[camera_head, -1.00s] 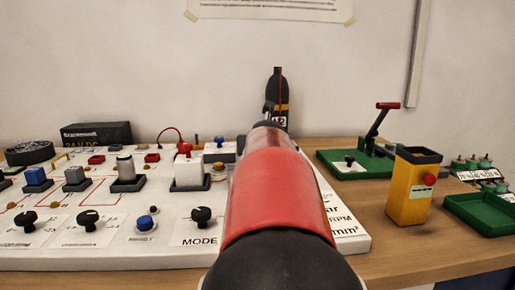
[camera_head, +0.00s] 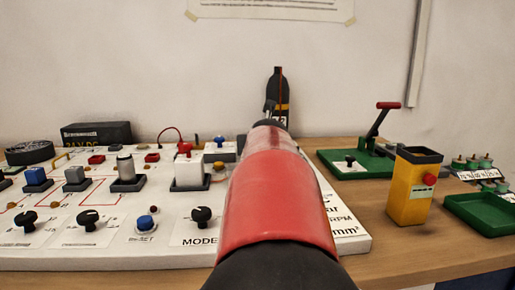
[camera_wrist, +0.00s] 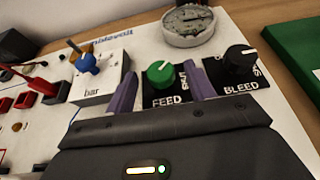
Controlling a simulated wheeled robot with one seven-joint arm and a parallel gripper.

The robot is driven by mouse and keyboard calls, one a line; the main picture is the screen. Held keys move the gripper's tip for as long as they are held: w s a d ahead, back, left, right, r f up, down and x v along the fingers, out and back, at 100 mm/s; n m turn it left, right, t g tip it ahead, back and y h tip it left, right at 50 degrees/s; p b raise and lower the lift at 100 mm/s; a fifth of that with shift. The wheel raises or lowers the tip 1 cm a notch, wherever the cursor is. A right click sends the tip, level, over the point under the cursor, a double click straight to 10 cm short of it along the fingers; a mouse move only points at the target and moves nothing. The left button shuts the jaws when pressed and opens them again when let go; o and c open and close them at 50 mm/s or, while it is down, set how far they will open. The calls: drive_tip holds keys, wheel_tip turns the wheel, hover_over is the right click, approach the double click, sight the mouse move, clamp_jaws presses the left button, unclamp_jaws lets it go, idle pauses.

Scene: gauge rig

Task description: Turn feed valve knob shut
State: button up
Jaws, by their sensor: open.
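The feed valve knob (camera_wrist: 159,73) is green with a white pointer line and sits on a black plate marked FEED in the wrist view. Its pointer line aims up and to the right. My gripper (camera_wrist: 159,88) is open, with one purple finger to the left of the knob and one to the right. I cannot tell whether either finger touches it. In the head view my red and black arm hides the feed knob and the gripper.
A black BLEED knob (camera_wrist: 239,57) stands close to the right finger. A white block marked bar with a blue knob (camera_wrist: 87,64) is at the left. A round gauge (camera_wrist: 187,24) lies behind the feed knob. A green base (camera_wrist: 300,48) is at the right.

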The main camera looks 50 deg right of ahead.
drive_tip(key=v, duration=0.6)
drive_tip(key=shift+s+a+r, duration=0.1)
drive_tip(key=shift+s+a, duration=0.1)
drive_tip(key=d+f+n+y, duration=0.1)
drive_tip(key=d+y, duration=0.1)
drive_tip(key=d+n+y+b, duration=0.1)
drive_tip(key=d+y, duration=0.1)
drive_tip(key=d+f+n+y, duration=0.1)
drive_tip(key=d+n+y, duration=0.1)
drive_tip(key=shift+w+f+t+b, duration=0.3)
drive_tip(key=shift+t+b, duration=0.1)
drive_tip(key=n+y, duration=0.2)
drive_tip(key=s+d+r+n+t+y, duration=0.1)
drive_tip(key=n+y, duration=0.1)
drive_tip(key=s+r+n+t+y+b, duration=0.1)
drive_tip(key=n, duration=0.1)
drive_tip(key=shift+s+d+r+n+y, duration=0.2)
drive_tip(key=shift+d+n+y, duration=0.1)
drive_tip(key=shift+d+y, duration=0.1)
drive_tip(key=x, duration=0.7)
drive_tip(key=shift+w+a, duration=0.15)
drive_tip(key=shift+w, duration=0.15)
